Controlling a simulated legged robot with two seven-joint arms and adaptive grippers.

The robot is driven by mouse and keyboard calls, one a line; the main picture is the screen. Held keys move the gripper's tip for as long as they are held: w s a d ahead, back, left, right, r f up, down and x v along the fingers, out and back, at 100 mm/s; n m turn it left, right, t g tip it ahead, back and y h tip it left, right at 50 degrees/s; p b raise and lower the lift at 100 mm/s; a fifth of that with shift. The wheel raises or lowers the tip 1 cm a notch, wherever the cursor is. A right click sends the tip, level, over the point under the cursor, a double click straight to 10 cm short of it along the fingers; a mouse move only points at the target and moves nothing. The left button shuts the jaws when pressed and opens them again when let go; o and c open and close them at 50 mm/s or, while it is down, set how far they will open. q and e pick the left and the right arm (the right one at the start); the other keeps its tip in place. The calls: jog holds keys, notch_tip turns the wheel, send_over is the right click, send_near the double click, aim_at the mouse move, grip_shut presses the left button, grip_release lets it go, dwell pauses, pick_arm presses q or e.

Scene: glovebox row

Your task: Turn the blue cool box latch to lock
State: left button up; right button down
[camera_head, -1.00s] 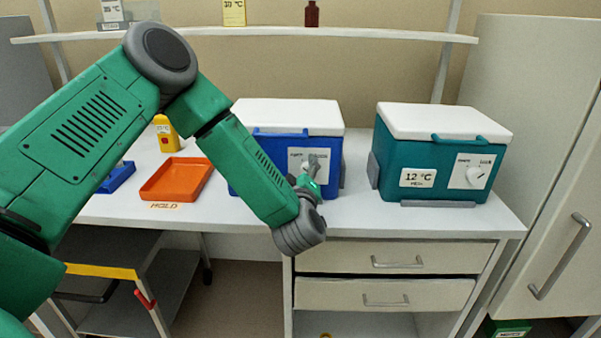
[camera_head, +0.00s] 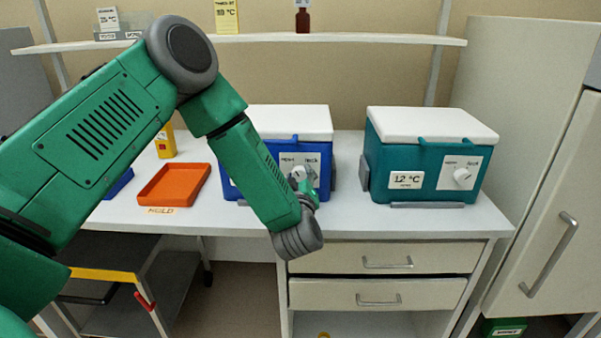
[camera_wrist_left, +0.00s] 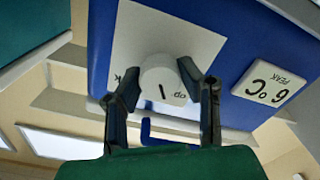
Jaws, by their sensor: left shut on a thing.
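The blue cool box (camera_head: 326,152) has a white lid and stands on the bench, partly hidden by my left arm. Its white round latch knob (camera_head: 298,173) sits on a white open/lock label on the front face. In the left wrist view the knob (camera_wrist_left: 158,91) shows a short dark pointer line, and the box's blue face (camera_wrist_left: 236,45) fills the top, upside down. My left gripper (camera_head: 303,179) is at the knob, with one finger on each side, shut on it. The fingers (camera_wrist_left: 160,74) also show in the wrist view. My right gripper is not in view.
A teal cool box (camera_head: 430,160) with its own knob stands to the right, with clear bench between. An orange tray (camera_head: 174,186) and a yellow container (camera_head: 166,142) are to the left. Drawers (camera_head: 380,257) lie below the bench edge. A cabinet (camera_head: 545,200) stands at the right.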

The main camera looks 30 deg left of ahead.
pick_arm(q)
jog(key=m, duration=0.1)
jog(key=m+p, duration=0.2)
jog(key=shift+w+r+m, duration=0.1)
jog(key=shift+r+m, duration=0.15)
jog(key=shift+m, duration=0.15)
jog(key=m+p, duration=0.1)
jog(key=m, duration=0.2)
jog(key=shift+d+m+p, duration=0.1)
jog(key=shift+m+p, duration=0.2)
jog(key=m+p, duration=0.1)
jog(key=m, duration=0.3)
jog(key=shift+f+m, duration=0.15)
jog(key=shift+m, duration=0.15)
jog(key=shift+d+f+m, duration=0.1)
jog(key=shift+f+m, duration=0.05)
jog(key=shift+m, duration=1.55)
jog(key=o, duration=1)
jog(key=shift+o, duration=0.7)
